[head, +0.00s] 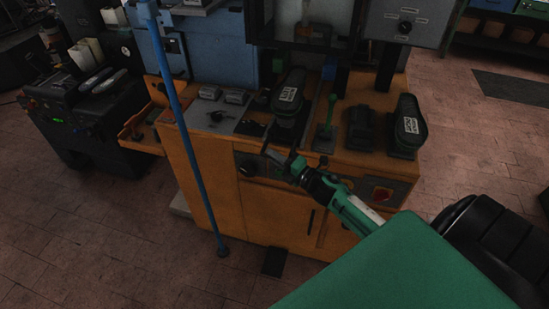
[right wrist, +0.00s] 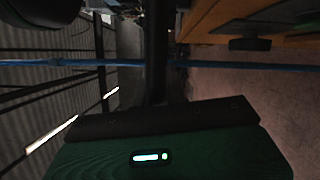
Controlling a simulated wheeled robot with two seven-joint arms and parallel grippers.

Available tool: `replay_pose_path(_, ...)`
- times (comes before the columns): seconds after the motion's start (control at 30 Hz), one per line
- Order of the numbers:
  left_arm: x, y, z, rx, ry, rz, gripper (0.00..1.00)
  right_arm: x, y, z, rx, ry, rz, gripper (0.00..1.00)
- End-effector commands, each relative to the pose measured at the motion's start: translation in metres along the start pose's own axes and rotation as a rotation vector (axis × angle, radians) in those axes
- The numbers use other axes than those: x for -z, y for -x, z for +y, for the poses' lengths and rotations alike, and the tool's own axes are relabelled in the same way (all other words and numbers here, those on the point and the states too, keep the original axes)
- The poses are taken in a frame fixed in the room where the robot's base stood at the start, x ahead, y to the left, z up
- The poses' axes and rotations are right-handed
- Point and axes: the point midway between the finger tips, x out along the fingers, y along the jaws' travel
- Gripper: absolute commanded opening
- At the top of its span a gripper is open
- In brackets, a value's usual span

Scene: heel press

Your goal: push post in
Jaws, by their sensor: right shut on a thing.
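My right gripper (head: 284,160) reaches in from the lower right to the front of the orange press cabinet (head: 262,212), just below its top edge. It is shut on a dark part at the cabinet front; the part is small and mostly hidden by the jaws. In the right wrist view a dark upright shape (right wrist: 155,55) stands in the middle, too dark to tell post from fingers. I cannot make out how far the post stands out. My left gripper is not in view.
A blue pole (head: 183,120) slants down to the floor left of my right gripper. It also crosses the right wrist view (right wrist: 60,62). Shoe-shaped black pieces (head: 408,125) and a green lever (head: 327,120) stand on the cabinet top. The floor at lower left is clear.

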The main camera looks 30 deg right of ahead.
Motion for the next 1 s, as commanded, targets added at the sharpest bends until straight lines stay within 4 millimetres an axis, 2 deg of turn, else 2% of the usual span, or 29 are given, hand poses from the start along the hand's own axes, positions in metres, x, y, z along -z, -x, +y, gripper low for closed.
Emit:
replay_pose_path(0.23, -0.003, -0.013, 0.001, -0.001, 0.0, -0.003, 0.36, -0.034, -0.013, -0.007, 0.0, 0.003, -0.002, 0.0)
replay_pose_path(0.5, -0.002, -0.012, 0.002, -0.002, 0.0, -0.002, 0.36, -0.034, -0.014, -0.007, 0.001, 0.0, -0.002, 0.0)
replay_pose_path(0.53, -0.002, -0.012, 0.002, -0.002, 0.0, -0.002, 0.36, -0.034, -0.013, -0.007, 0.001, 0.0, -0.002, 0.19)
replay_pose_path(0.6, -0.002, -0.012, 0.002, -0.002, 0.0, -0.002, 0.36, -0.034, -0.013, -0.007, 0.001, 0.0, -0.002, 0.32)
replay_pose_path(1.0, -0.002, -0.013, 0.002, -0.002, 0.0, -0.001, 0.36, -0.034, -0.009, -0.007, 0.0, 0.001, -0.001, 0.34)
